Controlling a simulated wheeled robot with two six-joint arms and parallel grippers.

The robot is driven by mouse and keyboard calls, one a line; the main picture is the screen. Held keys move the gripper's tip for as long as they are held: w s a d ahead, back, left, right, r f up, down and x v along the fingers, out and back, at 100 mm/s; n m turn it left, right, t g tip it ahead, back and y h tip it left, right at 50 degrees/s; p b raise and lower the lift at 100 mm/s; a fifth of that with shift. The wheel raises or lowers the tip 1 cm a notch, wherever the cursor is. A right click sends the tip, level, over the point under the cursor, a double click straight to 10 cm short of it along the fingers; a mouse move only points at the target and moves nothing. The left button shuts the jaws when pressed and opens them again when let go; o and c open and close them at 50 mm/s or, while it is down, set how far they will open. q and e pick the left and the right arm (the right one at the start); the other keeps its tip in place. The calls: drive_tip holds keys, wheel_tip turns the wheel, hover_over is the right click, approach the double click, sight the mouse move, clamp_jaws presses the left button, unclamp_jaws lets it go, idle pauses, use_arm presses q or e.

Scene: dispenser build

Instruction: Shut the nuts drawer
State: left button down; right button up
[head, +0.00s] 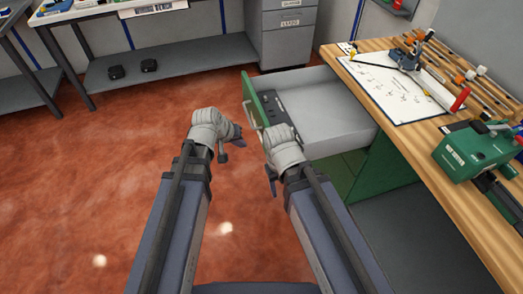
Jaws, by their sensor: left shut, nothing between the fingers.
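An open drawer (318,115) with a green front (262,104) and grey inner walls sticks out to the left from the wooden-topped bench. A pale bar handle (252,117) is on its front. Some small dark things lie inside near the front; I cannot read a nuts label. My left gripper (236,139) is shut and empty, a little left of the drawer front. My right gripper (272,184) is below the drawer's near front corner; its wrist hides part of that corner, and its fingers are too small to judge.
The wooden bench top (455,205) holds a white sheet (385,84), tools and a green machine (474,150). A grey drawer cabinet (285,45) and a shelf with two black items (148,66) stand behind. The red floor left of the drawer is clear.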

use_arm(q)
drive_tip(key=shift+n+t+h, duration=0.3)
drive_tip(key=shift+n+t, duration=0.3)
drive_tip(key=shift+t, duration=0.1)
drive_tip(key=shift+w+d+r+b+x, duration=0.15)
drive_tip(key=shift+w+r+b+x, duration=0.25)
drive_tip(key=shift+b+x, duration=1.6)
drive_tip(key=shift+w+d+r+b+x, duration=0.35)
drive_tip(key=shift+b+x, duration=0.8)
drive_tip(key=shift+x, duration=1.65)
drive_tip(key=shift+w+a+r+b+x, duration=0.1)
drive_tip(key=shift+w+r+b+x, duration=0.3)
drive_tip(key=shift+b+x, duration=1.6)
use_arm(e)
wheel_tip(320, 180, down, 11)
drive_tip(key=shift+d+p, duration=0.15)
drive_tip(key=shift+p, duration=0.25)
use_arm(q)
drive_tip(key=shift+w+d+f, duration=0.2)
drive_tip(key=shift+w+f, duration=0.15)
drive_tip(key=shift+f, duration=0.1)
use_arm(e)
drive_tip(key=shift+w, duration=0.1)
